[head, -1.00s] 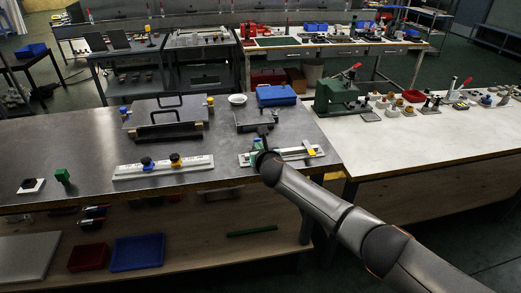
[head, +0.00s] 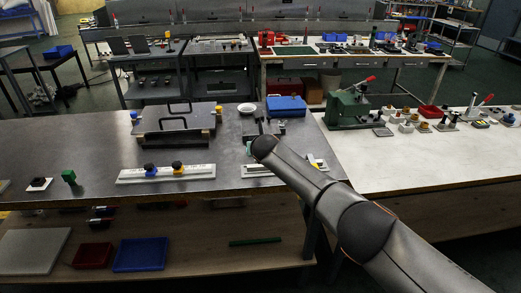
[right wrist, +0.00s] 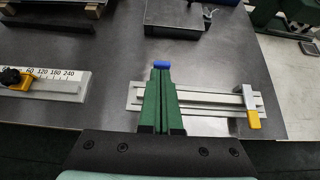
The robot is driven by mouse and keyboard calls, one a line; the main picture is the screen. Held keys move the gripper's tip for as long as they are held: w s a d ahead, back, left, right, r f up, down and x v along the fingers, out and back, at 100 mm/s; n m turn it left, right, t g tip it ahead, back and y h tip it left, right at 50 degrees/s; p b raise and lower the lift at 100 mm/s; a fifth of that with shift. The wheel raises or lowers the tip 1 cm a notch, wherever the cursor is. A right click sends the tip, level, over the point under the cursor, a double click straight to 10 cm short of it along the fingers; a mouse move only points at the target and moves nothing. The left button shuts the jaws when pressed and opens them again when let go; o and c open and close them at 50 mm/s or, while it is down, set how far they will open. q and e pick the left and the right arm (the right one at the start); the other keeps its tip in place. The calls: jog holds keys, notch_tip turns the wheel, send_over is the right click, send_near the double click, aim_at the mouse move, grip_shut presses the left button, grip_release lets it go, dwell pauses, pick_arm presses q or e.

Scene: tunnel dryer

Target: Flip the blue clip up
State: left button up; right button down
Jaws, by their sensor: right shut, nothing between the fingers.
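A pale rail fixture (right wrist: 200,122) lies on the dark table and carries a yellow clip (right wrist: 253,122) at its right end. A small blue piece, apparently the blue clip (right wrist: 161,65), shows just beyond my right fingertips; the rest of it is hidden behind the fingers. My right gripper (right wrist: 161,76) has green fingers, shut together with nothing between them, over the left part of the fixture. I cannot tell whether they touch the clip. In the head view my arm covers much of the fixture (head: 257,171). My left gripper is out of view.
A metal bracket block (right wrist: 188,14) stands behind the rail fixture. A blue box (head: 286,106) and a white bowl (head: 247,108) stand farther back. Bare table lies between the two fixtures.

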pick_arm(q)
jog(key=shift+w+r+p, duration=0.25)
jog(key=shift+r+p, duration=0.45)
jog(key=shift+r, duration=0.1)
pick_arm(e)
jog(key=shift+w+r, duration=0.25)
jog(key=shift+r, duration=0.65)
